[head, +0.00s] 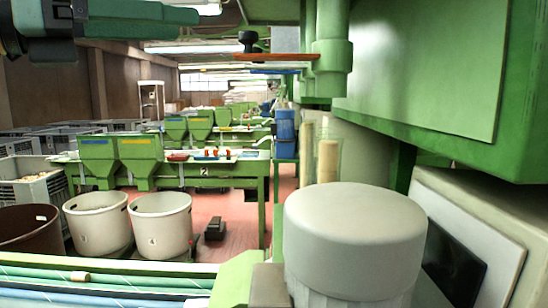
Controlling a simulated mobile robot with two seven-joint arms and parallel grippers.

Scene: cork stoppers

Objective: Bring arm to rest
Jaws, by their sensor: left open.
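My left gripper (120,22) shows at the top left corner of the head view, dark and greenish, coming in from the left edge. It is open, and I see nothing held in it. It is high in the picture, with its upper part cut off by the frame, and it is clear of the bins and tables below. My right gripper and right arm do not show.
A pale round drum (355,240) stands close in front. Green machinery (425,75) fills the right. Two pale buckets (96,225) (162,224) and a brown tub (28,230) stand at the left, beyond blue-green rails (120,290). Reddish floor (240,235) is open mid-picture.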

